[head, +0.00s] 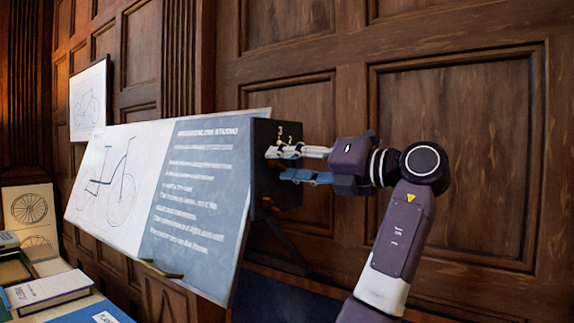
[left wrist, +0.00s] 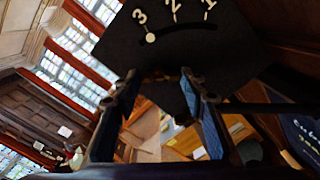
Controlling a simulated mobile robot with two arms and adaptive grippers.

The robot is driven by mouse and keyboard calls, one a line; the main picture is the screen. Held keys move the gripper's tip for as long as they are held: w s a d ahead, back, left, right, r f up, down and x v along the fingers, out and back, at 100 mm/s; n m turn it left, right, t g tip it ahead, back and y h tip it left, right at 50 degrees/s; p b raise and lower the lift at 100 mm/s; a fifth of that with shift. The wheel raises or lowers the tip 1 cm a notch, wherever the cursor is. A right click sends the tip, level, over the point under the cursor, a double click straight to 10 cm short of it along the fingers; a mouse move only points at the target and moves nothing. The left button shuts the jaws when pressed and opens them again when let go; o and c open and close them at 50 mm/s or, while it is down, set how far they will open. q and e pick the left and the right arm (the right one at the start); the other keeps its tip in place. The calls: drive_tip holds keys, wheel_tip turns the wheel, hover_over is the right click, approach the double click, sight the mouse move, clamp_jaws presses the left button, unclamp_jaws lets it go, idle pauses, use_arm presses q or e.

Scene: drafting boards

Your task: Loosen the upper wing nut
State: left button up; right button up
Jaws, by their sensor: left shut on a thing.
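A black side plate (head: 264,185) is on the right edge of the tilted drafting board (head: 205,200). In the left wrist view the plate (left wrist: 115,45) carries a curved slot, the numbers 3, 2 and 1, and a white dot (left wrist: 151,37) by the 3. My left gripper (head: 284,164) reaches the plate from the right, its two blue-padded fingers one above the other. In the left wrist view its fingertips (left wrist: 160,77) close from both sides on a small dark part, which I take as the upper wing nut (left wrist: 158,74). The nut's wings are hard to make out.
Books (head: 50,290) lie on a surface at lower left. A dark support bar (head: 285,240) slopes down below the plate. The panelled wall (head: 465,150) is close behind my arm. A framed bicycle drawing (head: 88,100) hangs at the back left.

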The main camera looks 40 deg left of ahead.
use_arm(q)
drive_tip(key=o, duration=1.2)
drive_tip(key=shift+f, duration=0.1)
drive_tip(key=shift+c, duration=0.2)
drive_tip(key=shift+d, duration=0.1)
drive_tip(key=w+d, duration=0.1)
drive_tip(key=d, duration=1.1)
drive_tip(key=shift+w, duration=0.15)
